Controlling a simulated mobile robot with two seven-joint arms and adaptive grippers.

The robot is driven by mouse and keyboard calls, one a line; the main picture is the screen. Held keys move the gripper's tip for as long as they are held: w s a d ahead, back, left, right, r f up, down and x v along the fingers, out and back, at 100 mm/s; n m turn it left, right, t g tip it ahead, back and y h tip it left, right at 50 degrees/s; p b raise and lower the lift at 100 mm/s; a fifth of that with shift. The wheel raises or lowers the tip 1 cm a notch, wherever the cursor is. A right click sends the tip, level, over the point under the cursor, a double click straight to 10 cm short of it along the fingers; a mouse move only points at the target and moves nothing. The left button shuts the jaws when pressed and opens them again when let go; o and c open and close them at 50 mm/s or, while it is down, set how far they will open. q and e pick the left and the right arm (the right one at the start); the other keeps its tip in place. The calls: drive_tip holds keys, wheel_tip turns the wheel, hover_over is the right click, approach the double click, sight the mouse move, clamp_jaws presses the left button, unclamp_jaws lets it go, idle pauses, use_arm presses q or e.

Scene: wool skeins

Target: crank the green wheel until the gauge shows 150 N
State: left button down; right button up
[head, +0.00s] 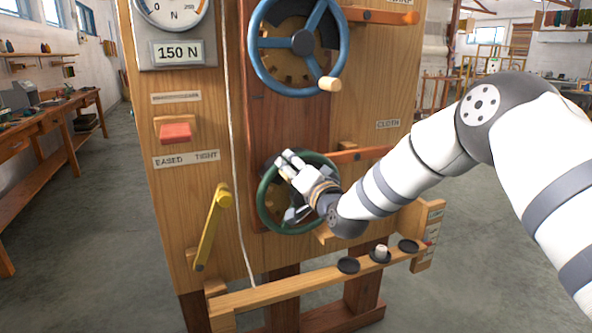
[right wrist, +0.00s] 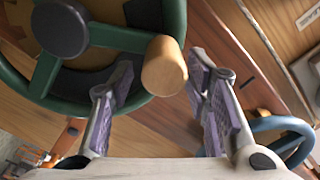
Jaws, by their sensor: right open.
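The green wheel (head: 264,212) is on the lower middle of the wooden panel, partly hidden by my right gripper (head: 287,188). In the right wrist view, the green wheel (right wrist: 108,38) has a wooden crank knob (right wrist: 164,66). The knob sits between the tips of my open right gripper (right wrist: 160,88), with a gap visible on each side. The gauge (head: 172,12) is at the top left of the head view, cut off by the frame; I cannot read its needle. A plate under it reads 150 N (head: 178,52). My left gripper is not in view.
A blue wheel (head: 258,67) with a wooden knob is above the green one. A red block (head: 175,133) and a yellow lever (head: 210,228) are at left. A wooden rail (head: 300,291) with black cups runs below. Orange bars stick out at right.

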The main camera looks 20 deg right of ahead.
drive_tip(key=s, duration=1.2)
drive_tip(key=shift+d, duration=0.25)
drive_tip(key=shift+c, duration=0.4)
